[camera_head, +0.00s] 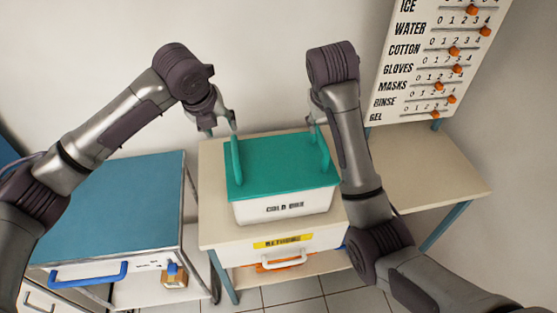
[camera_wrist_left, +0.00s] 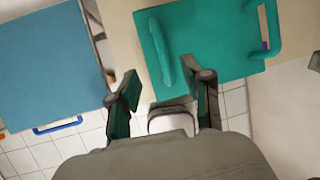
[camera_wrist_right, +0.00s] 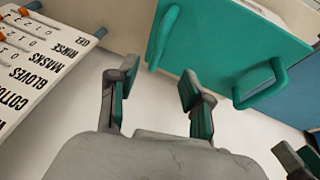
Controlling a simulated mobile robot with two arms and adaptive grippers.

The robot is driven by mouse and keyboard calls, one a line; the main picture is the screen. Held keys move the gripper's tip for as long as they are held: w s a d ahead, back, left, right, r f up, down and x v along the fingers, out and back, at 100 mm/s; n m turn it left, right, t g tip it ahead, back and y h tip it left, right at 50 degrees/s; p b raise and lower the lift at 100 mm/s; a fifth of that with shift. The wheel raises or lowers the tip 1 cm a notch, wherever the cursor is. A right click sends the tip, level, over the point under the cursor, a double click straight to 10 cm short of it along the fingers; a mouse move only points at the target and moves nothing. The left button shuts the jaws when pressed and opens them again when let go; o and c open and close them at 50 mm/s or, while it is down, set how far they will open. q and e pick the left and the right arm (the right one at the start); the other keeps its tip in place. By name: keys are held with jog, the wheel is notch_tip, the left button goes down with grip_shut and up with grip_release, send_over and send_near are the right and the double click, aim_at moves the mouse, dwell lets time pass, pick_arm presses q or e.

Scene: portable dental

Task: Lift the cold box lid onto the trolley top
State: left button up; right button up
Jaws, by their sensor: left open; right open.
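The cold box (camera_head: 285,208) is white and stands on the beige table, with its teal lid (camera_head: 280,160) seated on top. The lid has two upright teal handles, a left one (camera_head: 236,160) and a right one (camera_head: 322,150). The lid also shows in the left wrist view (camera_wrist_left: 215,45) and in the right wrist view (camera_wrist_right: 225,40). My left gripper (camera_head: 222,128) is open and empty near the left handle. My right gripper (camera_head: 318,112) is open near the right handle, partly hidden by its own arm. The trolley (camera_head: 130,200) has a bare blue top and stands left of the table.
A drawer with a yellow label (camera_head: 283,242) sits under the cold box. A board of sliders (camera_head: 440,60) stands at the back right. The beige table top (camera_head: 425,175) is clear on the right. A narrow gap separates trolley and table.

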aim_at(233, 145)
pick_arm(q)
jog(key=shift+w, duration=0.15)
pick_arm(e)
jog(key=shift+w+f, duration=0.1)
pick_arm(q)
jog(key=shift+f, duration=0.2)
pick_arm(e)
jog(key=shift+f, duration=0.1)
pick_arm(q)
jog(key=x, duration=1.3)
jog(key=shift+w+d+f, duration=0.1)
jog(key=shift+d+f, duration=0.05)
jog(key=shift+f, duration=0.1)
pick_arm(e)
jog(key=x, duration=1.3)
jog(key=shift+w+d+f, duration=0.1)
jog(key=shift+w+f, duration=0.05)
jog(key=shift+f, duration=0.1)
pick_arm(q)
grip_shut()
pick_arm(e)
grip_shut()
pick_arm(q)
jog(key=shift+r, duration=0.1)
